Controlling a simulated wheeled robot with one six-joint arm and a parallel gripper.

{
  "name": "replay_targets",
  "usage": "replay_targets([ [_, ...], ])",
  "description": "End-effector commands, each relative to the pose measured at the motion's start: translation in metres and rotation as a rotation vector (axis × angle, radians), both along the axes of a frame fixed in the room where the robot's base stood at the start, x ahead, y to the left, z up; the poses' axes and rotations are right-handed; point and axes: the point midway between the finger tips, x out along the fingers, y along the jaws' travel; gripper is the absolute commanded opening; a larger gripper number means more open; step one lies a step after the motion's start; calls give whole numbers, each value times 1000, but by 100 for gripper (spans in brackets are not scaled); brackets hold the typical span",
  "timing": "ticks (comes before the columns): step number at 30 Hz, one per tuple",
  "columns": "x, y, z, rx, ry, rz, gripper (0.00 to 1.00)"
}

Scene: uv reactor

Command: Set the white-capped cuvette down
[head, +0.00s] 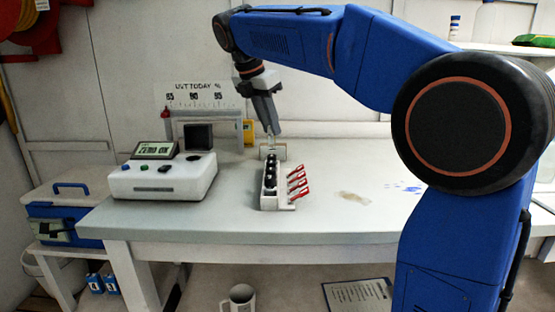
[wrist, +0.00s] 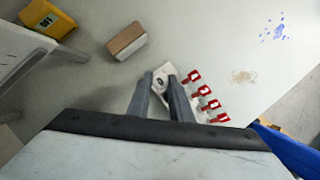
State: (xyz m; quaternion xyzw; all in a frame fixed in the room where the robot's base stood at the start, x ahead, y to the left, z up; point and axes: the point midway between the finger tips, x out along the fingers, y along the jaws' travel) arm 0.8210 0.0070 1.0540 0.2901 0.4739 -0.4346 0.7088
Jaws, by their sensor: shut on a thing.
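My gripper (head: 268,128) points down over the bench, above the far end of a white rack (head: 284,207). It is shut on the white-capped cuvette (head: 271,139), a small pale, clear piece below the fingertips. In the wrist view my gripper (wrist: 162,95) has a finger on each side of a pale shape at the rack's end, and the cuvette is hard to make out there. The rack holds a row of black-topped pieces (head: 269,181). Whether the cuvette touches the rack I cannot tell.
Several red clips (head: 297,182) stick out on the rack's right side. A small wood-topped block (wrist: 126,41) stands behind the rack. A white instrument (head: 162,178) with a "ZERO OK" display (head: 155,149) is at left. The bench at right is clear except for stains.

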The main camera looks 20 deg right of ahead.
Motion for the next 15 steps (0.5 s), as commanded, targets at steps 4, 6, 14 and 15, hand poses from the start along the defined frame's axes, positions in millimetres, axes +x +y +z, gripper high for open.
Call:
replay_targets([
  [4, -1, 0, -19, 0, 0, 0, 0],
  [6, 0, 0, -24, 0, 0, 0, 0],
  [14, 0, 0, -46, -1, 1, 1, 0],
  [15, 0, 0, -52, -1, 2, 0, 0],
])
